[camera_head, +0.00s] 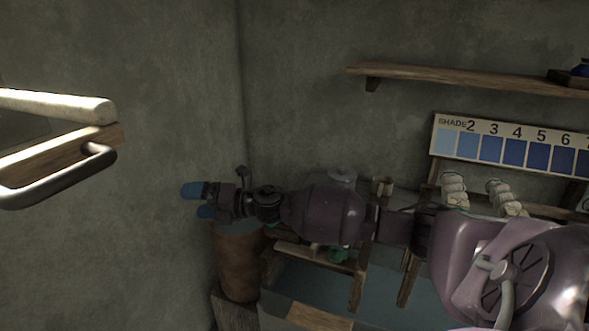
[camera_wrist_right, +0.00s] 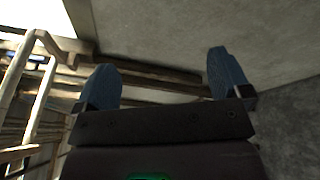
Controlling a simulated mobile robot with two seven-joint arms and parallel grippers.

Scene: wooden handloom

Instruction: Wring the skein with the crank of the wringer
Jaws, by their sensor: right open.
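My right gripper (camera_head: 198,201) reaches to the left across the work area with its two blue fingertips apart and nothing between them. It also shows open and empty in the right wrist view (camera_wrist_right: 165,82). Two pale bundles, which look like skeins, stand under the shade card: one on the left (camera_head: 453,190) and one on the right (camera_head: 503,198). I cannot make out the wringer or its crank for certain; my right arm covers part of the wooden frames (camera_head: 358,285) behind it. My left gripper is not in view.
A brown cylindrical container (camera_head: 238,265) stands below my right gripper. A shade card (camera_head: 515,145) with blue swatches hangs under a wooden shelf (camera_head: 455,78). A wooden piece with a curved metal bar (camera_head: 60,187) juts in at left. Bare wall lies between.

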